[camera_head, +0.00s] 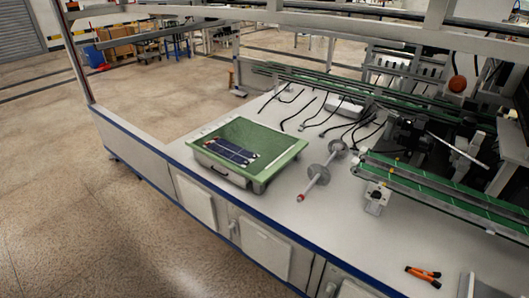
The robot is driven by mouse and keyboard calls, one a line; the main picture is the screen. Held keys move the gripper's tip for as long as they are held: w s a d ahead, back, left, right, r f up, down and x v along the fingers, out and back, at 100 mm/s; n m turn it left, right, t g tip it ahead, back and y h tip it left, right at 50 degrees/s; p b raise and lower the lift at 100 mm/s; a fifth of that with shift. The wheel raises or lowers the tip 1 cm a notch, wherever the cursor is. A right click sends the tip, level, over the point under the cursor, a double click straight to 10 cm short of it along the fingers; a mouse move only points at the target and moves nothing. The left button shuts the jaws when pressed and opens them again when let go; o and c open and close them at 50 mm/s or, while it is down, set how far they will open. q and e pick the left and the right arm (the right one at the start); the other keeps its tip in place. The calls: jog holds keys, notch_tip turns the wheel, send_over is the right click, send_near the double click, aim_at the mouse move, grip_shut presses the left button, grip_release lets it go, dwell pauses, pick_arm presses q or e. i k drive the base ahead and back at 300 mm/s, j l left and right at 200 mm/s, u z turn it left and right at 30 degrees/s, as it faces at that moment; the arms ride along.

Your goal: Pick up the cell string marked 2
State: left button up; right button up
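A few dark blue cell strings (232,152) lie side by side on a green mat in a shallow tray (270,152) on the white bench. Small white marks show near their right ends, but they are too small to read, so I cannot tell which string is marked 2. Neither of my grippers is in view.
The white bench (262,210) has a blue front edge. A spool on a rod (318,174) lies right of the tray. Black cables (318,115) lie behind it. Green conveyors (440,188) run at the right. Orange-handled pliers (423,273) lie at front right. The floor at left is clear.

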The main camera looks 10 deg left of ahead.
aim_at(239, 160)
jog(key=i+j+z, duration=0.15)
jog(key=j+z, duration=0.55)
jog(key=i+j+z, duration=0.1)
jog(key=j+z, duration=0.2)
